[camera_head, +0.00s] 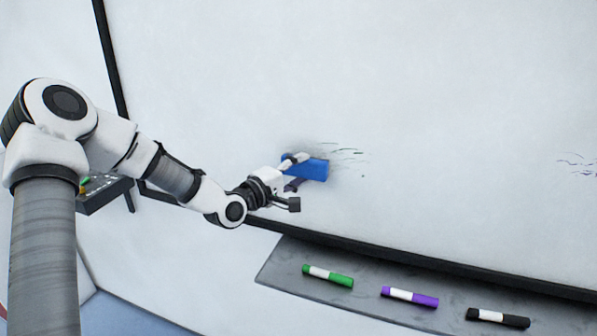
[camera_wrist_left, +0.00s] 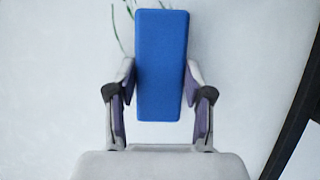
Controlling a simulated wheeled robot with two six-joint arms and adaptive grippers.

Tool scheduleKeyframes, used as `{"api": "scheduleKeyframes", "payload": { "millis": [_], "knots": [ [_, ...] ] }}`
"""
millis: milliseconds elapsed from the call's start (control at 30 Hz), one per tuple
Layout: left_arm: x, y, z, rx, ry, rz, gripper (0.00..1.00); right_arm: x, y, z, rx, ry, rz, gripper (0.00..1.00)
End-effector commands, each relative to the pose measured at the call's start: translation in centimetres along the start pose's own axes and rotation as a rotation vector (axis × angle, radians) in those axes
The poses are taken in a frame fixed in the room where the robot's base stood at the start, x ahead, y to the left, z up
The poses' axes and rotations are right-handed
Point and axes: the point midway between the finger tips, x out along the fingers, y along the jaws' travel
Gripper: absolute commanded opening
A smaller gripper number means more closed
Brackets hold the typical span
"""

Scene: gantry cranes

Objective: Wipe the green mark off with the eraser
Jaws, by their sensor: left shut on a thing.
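The blue eraser (camera_head: 313,170) is in my left gripper (camera_head: 292,172), at the whiteboard (camera_head: 400,90). In the left wrist view the eraser (camera_wrist_left: 161,70) sits between the two fingers of the gripper (camera_wrist_left: 160,105). Whether its face touches the board I cannot tell for sure. Thin green strokes of the mark (camera_wrist_left: 122,28) show beside the eraser's upper left in the wrist view; the eraser hides part of that area. In the head view, dark thin strokes and a grey smudge (camera_head: 345,151) lie around the eraser. My right gripper is not in view.
A grey ledge (camera_head: 275,270) below the board holds a green marker (camera_head: 328,275), a purple marker (camera_head: 410,296) and a black marker (camera_head: 498,318). Another faint mark (camera_head: 578,164) is on the board at the far right. A dark tray (camera_head: 105,193) stands behind my left arm.

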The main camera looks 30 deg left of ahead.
Motion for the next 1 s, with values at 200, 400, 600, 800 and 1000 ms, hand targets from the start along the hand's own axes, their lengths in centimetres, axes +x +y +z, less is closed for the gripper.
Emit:
{"api": "scheduleKeyframes", "payload": {
  "millis": [200,400,600,800,1000],
  "knots": [
    [0.4,-0.1,-0.2,0.0,0.0,0.0,0.23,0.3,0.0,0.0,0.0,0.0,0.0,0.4],
    [0.8,-0.1,-0.3,0.001,0.0,0.0,0.23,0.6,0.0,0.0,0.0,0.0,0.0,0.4],
    [1.1,-0.1,-0.5,0.001,0.0,0.0,0.23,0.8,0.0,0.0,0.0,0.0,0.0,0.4],
    [1.5,-0.1,-0.6,0.001,0.0,0.001,0.23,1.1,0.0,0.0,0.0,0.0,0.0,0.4],
    [1.8,0.0,-0.7,0.0,0.0,0.0,0.23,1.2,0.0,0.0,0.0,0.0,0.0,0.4]
  ]
}}
